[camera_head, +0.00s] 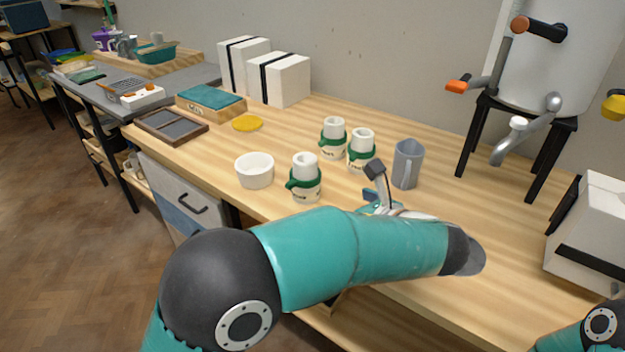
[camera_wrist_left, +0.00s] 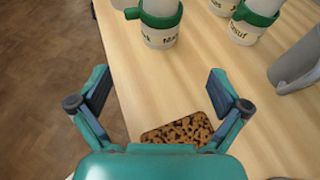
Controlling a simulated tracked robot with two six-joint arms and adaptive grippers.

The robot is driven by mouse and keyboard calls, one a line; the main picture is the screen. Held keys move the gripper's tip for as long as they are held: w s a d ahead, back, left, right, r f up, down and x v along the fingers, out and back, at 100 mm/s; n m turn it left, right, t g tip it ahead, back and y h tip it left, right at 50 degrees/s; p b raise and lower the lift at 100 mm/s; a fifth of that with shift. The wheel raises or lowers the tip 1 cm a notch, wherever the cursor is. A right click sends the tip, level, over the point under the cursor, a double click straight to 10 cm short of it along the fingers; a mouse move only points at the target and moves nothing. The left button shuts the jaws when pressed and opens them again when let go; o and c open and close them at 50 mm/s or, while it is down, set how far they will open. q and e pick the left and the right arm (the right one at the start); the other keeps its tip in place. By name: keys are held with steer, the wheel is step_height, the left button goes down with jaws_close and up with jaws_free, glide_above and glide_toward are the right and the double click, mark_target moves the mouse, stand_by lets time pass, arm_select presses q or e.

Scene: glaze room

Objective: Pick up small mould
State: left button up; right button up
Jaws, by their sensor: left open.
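Two white blocks with black bands, which look like strapped moulds, stand at the back left of the bench in the head view: one (camera_head: 240,62) and a lower one beside it (camera_head: 284,80). A larger-looking white banded block (camera_head: 592,225) stands at the right edge. I cannot tell for sure which is the small mould. My left gripper (camera_head: 380,186) is over the front of the bench, partly hidden by my arm, far from the back-left blocks. The left wrist view shows it open and empty (camera_wrist_left: 158,88). My right gripper is out of view.
White jars with green bands (camera_head: 305,178), a white bowl (camera_head: 255,170) and a grey mug (camera_head: 407,163) stand near my left gripper. A brown speckled slab (camera_wrist_left: 178,130) lies below it. A yellow disc (camera_head: 247,124) and a wooden tray (camera_head: 170,126) lie further left.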

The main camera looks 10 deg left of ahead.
mark_target(314, 189)
arm_select(q)
steer(key=x, duration=1.1)
steer(key=shift+w+a+b, duration=0.15)
steer(key=shift+w+b, duration=0.15)
steer(key=shift+b, duration=0.1)
steer(key=shift+x, duration=2.6)
steer(key=shift+s, duration=0.1)
steer(key=c, duration=1.4)
